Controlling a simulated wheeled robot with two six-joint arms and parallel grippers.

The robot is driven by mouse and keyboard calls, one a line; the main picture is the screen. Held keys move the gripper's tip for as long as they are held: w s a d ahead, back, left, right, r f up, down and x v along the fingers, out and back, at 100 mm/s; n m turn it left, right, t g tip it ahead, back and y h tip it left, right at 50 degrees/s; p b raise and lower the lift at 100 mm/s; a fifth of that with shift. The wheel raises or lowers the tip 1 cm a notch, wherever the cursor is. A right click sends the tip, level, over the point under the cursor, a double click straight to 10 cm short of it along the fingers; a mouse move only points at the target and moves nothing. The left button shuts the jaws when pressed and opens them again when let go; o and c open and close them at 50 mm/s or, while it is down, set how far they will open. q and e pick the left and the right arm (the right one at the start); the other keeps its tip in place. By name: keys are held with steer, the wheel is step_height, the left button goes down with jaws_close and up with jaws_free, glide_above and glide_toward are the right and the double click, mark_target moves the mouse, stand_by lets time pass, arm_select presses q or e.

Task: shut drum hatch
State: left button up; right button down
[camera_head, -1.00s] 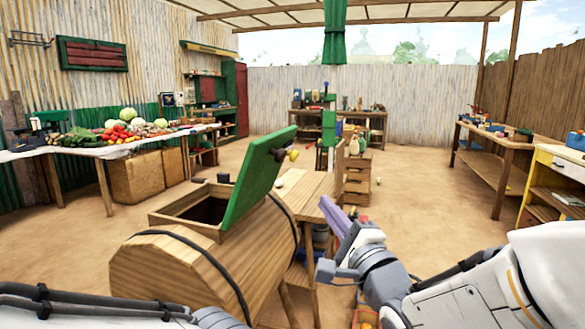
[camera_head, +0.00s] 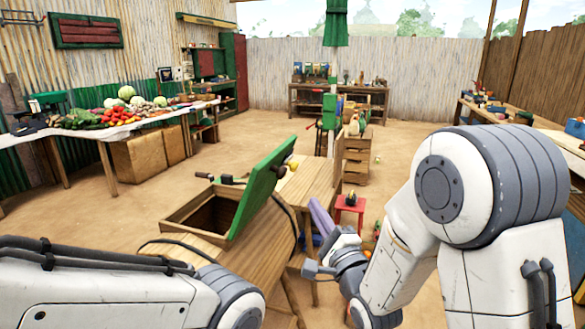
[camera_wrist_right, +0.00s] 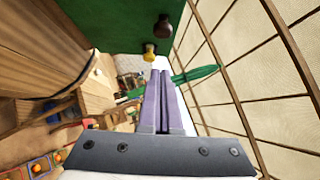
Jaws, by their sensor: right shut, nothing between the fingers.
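The wooden drum (camera_head: 262,250) lies in front of me with a square opening in its top. Its green hatch (camera_head: 262,185) stands open, tilted up at the right side of the opening (camera_head: 208,216). A brass-coloured knob (camera_head: 292,164) sticks out from the hatch's outer face. In the wrist view the hatch (camera_wrist_right: 105,25) fills the top left, with a yellow knob (camera_wrist_right: 149,50) and a dark one (camera_wrist_right: 163,26). My right gripper (camera_head: 314,203), with purple fingers, is shut and empty, right of the hatch and lower. It also shows in the wrist view (camera_wrist_right: 160,72). My left gripper is out of view.
A wooden table (camera_head: 312,180) stands just behind the drum. A red stool (camera_head: 349,207) and a stack of crates (camera_head: 357,155) stand beyond my right gripper. A produce table (camera_head: 75,133) is at the left. The floor between is open.

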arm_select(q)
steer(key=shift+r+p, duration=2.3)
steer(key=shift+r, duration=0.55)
arm_select(e)
steer(key=w+a+r, duration=0.3)
steer(key=w+a, duration=0.2)
steer(key=shift+w+a, duration=0.15)
steer(key=shift+w, duration=0.25)
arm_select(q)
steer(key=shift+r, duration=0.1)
arm_select(e)
steer(key=shift+r, duration=0.15)
